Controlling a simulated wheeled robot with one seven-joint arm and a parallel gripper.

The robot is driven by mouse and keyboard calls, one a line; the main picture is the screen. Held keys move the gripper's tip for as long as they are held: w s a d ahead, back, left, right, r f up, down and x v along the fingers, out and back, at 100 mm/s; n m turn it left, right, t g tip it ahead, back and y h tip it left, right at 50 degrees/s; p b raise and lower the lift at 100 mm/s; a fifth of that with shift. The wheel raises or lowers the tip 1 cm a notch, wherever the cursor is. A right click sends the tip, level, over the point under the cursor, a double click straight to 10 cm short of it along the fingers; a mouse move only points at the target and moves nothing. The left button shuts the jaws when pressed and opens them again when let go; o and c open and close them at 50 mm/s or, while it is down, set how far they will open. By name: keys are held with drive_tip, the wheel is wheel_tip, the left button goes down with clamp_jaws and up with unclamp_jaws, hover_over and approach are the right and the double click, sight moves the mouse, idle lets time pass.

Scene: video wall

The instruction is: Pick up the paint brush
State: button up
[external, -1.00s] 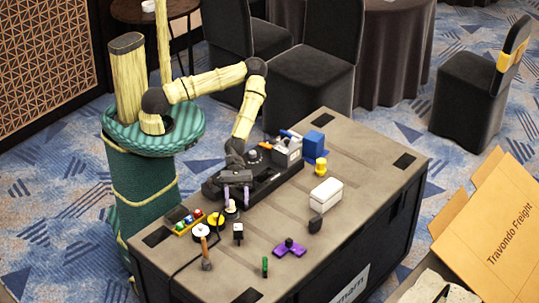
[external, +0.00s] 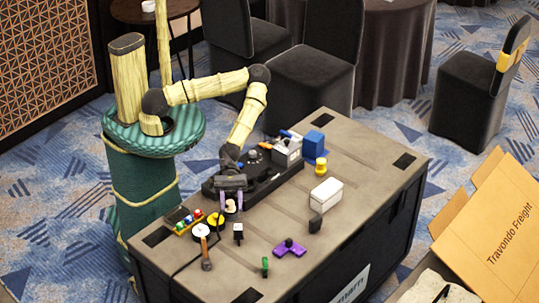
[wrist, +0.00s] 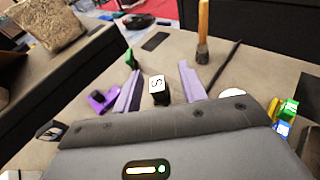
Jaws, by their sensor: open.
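What looks like the paint brush (external: 206,248) stands upright near the table's left front edge, with a tan wooden handle and a dark grey lower end. It also shows in the wrist view (wrist: 203,32), at the top right, beyond my right fingertip. My gripper (external: 231,203) is open, its two lilac fingers pointing down over the left part of the table. In the wrist view my gripper (wrist: 159,72) has nothing held between its fingers. The brush is apart from the fingers. A small pale object shows between or behind the fingers in the external view.
A black-and-white cube (wrist: 157,87) lies between the fingers' lines of sight. A white disc (external: 201,230), a purple piece (external: 290,248), a green piece (external: 265,265) and a tray of coloured pieces (external: 186,224) surround the area. A dark cable runs near the brush. A white box (external: 326,194) stands right.

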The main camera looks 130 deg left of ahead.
sight(202, 258)
drive_tip(key=d+r+t+h, duration=0.1)
drive_tip(key=d+r, duration=0.2)
drive_tip(key=d, duration=0.4)
drive_tip(key=d+r+t+h+b, duration=0.1)
drive_tip(key=d+r, duration=0.2)
drive_tip(key=d, duration=0.4)
drive_tip(key=shift+w+r+h, duration=0.3)
drive_tip(key=shift+w+r, duration=0.1)
drive_tip(key=shift+w, duration=0.05)
drive_tip(key=shift+d, duration=0.1)
wheel_tip(202, 258, down, 8)
drive_tip(key=shift+w+d+b, duration=0.4)
drive_tip(key=shift+w+b, duration=0.05)
drive_tip(key=x, duration=0.6)
drive_tip(key=shift+p, duration=0.4)
